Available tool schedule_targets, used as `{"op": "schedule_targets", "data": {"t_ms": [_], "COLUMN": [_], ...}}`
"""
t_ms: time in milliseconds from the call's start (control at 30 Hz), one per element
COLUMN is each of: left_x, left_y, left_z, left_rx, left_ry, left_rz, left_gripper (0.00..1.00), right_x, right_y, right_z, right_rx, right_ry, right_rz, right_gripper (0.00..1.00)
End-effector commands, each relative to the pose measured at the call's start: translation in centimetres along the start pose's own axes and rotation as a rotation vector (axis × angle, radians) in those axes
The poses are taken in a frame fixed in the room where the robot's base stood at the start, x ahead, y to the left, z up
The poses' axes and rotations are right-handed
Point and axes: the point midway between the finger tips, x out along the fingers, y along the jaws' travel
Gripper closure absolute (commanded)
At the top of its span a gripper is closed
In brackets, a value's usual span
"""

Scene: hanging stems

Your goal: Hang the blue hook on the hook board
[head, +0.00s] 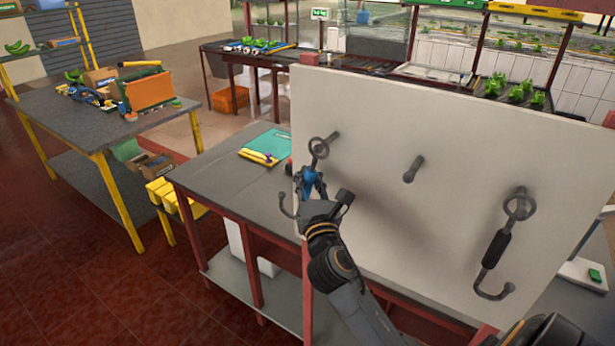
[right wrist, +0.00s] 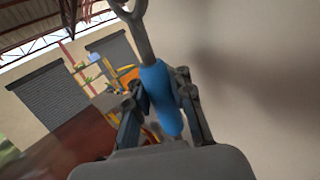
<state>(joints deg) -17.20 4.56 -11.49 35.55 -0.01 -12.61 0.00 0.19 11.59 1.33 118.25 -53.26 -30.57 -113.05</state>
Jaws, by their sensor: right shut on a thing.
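The white hook board (head: 385,235) stands upright on the table and has a left peg (head: 331,137), a bare middle peg (head: 413,169) and a right peg. The blue hook (head: 308,182) is upright in front of the board's left part, its ring at the left peg's tip. I cannot tell whether the ring is around the peg. My right gripper (head: 318,202) is shut on its blue handle (right wrist: 160,92), from below in the right wrist view. The ring is mostly cut off there. My left gripper is not in view.
A black-handled hook (head: 496,248) hangs by its ring on the right peg.

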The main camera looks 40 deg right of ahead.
Motion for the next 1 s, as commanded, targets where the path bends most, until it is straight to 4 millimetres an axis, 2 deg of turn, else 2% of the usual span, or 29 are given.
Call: {"op": "schedule_targets", "data": {"t_ms": [1000], "left_x": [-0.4], "left_y": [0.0], "left_z": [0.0], "left_rx": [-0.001], "left_ry": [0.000], "left_rz": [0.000], "left_gripper": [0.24], "right_x": [1.3], "right_y": [-1.3], "right_z": [0.0], "right_rx": [0.000], "right_ry": [-0.001], "right_rz": [0.000], "right_gripper": [1.00]}}
